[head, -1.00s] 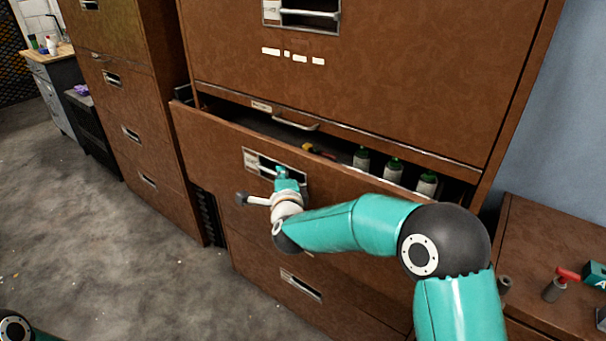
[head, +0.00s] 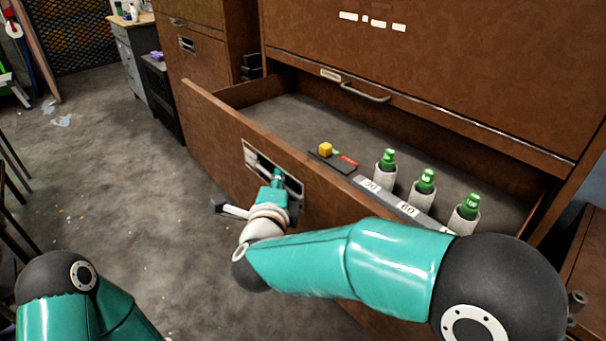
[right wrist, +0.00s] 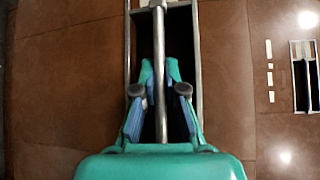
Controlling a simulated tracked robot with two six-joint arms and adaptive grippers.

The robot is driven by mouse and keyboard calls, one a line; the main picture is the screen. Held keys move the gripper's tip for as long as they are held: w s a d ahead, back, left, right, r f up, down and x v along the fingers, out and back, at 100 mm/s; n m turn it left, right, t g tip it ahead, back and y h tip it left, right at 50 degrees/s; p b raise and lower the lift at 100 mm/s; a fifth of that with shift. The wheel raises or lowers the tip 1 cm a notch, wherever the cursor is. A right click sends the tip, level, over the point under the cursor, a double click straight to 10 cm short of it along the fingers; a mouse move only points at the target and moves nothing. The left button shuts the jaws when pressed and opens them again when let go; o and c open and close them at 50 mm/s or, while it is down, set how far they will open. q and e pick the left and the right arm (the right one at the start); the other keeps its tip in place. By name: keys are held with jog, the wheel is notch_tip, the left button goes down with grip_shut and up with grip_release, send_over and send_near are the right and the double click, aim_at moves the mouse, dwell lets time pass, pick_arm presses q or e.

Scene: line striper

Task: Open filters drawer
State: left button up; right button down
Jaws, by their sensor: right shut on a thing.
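The brown filters drawer (head: 222,118) stands well out of its cabinet in the head view, with its inside showing. Its recessed front handle (head: 288,178) is a metal bar in a metal frame. My right gripper (head: 277,180) is at this handle. In the right wrist view the handle bar (right wrist: 159,70) runs between the two fingers of my right gripper (right wrist: 160,95), which is shut on it. My left arm shows at the lower left of the head view, but its gripper is out of the picture.
Another cabinet (head: 190,62) stands to the left. The grey floor (head: 110,170) left of the drawer is mostly clear.

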jog(key=shift+s+a+f+b, duration=0.1)
jog(key=shift+s+a+b, duration=0.05)
jog(key=shift+s+a, duration=0.7)
jog(key=shift+s+a+f+b, duration=0.15)
jog(key=shift+s+a, duration=0.45)
jog(key=shift+a, duration=0.4)
jog(key=c, duration=1.5)
grip_release()
jog(key=shift+w, duration=0.1)
jog(key=shift+r, duration=0.15)
